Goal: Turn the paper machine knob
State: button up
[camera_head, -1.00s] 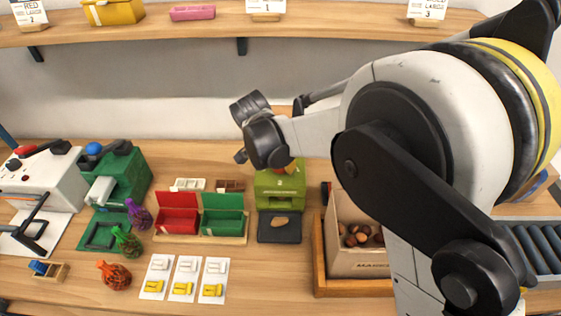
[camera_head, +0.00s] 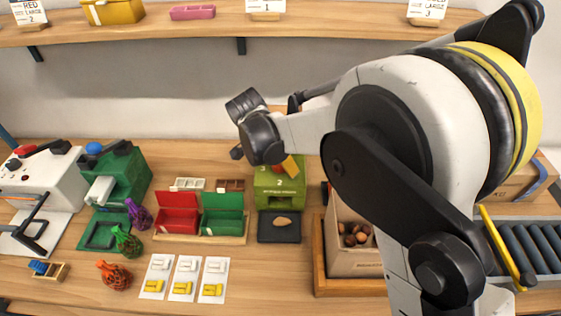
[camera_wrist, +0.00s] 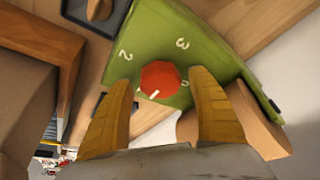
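The paper machine is a green box (camera_head: 280,190) at the back middle of the table, with a black tray (camera_head: 279,227) in front that holds a small tan piece. In the wrist view its green top (camera_wrist: 150,45) carries a red faceted knob (camera_wrist: 160,78) with white numbers around it. My gripper (camera_wrist: 160,100) is open, its two yellow fingers on either side of the knob, with visible gaps. I cannot tell whether the fingertips are level with it. In the head view my gripper (camera_head: 290,168) is over the machine's top, and my wrist hides part of it.
A cardboard box of chestnuts (camera_head: 352,255) in a wooden tray stands right of the machine. Red and green bins (camera_head: 200,240) stand to its left. A roller conveyor (camera_head: 535,250) is at the far right. A shelf (camera_head: 200,32) runs above the back.

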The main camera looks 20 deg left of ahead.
jog(key=shift+r, duration=0.1)
jog(key=v, duration=1.2)
